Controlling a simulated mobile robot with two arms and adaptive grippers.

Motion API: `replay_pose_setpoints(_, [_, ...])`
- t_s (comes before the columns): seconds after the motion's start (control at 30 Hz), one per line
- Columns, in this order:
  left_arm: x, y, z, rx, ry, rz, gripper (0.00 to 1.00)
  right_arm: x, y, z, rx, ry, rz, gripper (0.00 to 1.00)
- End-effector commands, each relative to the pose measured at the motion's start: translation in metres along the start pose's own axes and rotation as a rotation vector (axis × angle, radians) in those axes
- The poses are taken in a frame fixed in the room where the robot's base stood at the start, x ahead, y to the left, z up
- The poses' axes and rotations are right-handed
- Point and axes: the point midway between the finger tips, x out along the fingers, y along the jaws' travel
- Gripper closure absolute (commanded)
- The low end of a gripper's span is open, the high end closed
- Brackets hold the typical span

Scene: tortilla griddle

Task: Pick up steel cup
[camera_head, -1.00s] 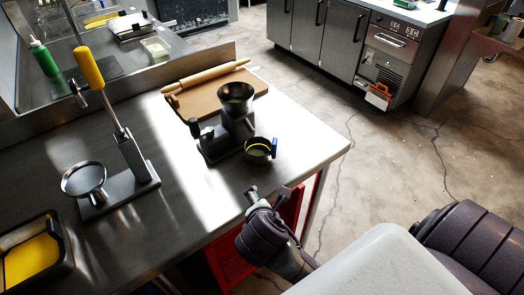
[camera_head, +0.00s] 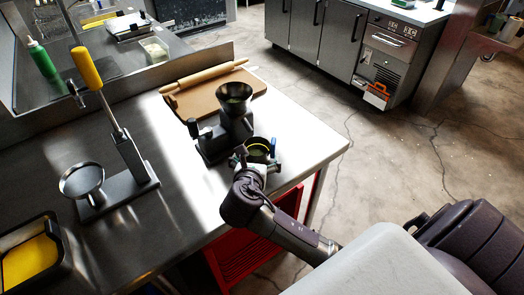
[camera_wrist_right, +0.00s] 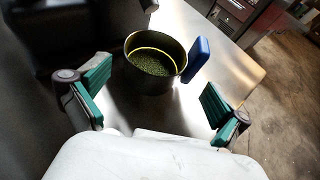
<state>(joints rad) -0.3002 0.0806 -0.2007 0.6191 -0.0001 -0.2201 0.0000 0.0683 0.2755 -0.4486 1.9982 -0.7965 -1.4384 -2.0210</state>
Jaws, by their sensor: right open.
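The steel cup (camera_wrist_right: 152,78) is a dark round cup with a yellow ring inside its rim and a blue handle or tab (camera_wrist_right: 197,60) on its right side. Its bottom holds something greenish and grainy. In the head view the cup (camera_head: 259,144) stands beside the grinder, partly hidden by my right gripper (camera_head: 256,166). In the right wrist view my right gripper (camera_wrist_right: 155,105) is open, with green-padded fingers spread left and right. The cup is just beyond the fingertips, roughly between them, and not gripped. My left gripper is out of view.
A dark grinder with a funnel (camera_head: 234,97) stands right behind the cup. A cutting board with a rolling pin (camera_head: 207,75) lies farther back. A lever press (camera_head: 120,165) stands left. The counter's right edge is near; a red crate (camera_head: 238,258) is below.

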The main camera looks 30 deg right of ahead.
Motion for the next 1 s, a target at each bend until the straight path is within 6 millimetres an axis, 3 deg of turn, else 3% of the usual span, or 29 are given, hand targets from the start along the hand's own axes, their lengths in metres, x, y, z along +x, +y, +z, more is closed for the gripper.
replay_pose_setpoints(0.17, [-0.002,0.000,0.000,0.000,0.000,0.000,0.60,0.013,-0.001,0.001,0.000,0.000,-0.002,0.00])
replay_pose_setpoints(0.43, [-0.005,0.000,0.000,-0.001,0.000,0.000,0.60,0.051,-0.001,0.002,0.001,0.001,-0.002,0.00])
replay_pose_setpoints(0.73, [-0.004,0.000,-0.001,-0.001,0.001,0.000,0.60,0.056,-0.001,0.001,0.002,0.001,0.000,0.00])
replay_pose_setpoints(1.0, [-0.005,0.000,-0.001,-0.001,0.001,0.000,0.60,0.056,-0.001,0.002,0.002,0.001,0.000,0.45])
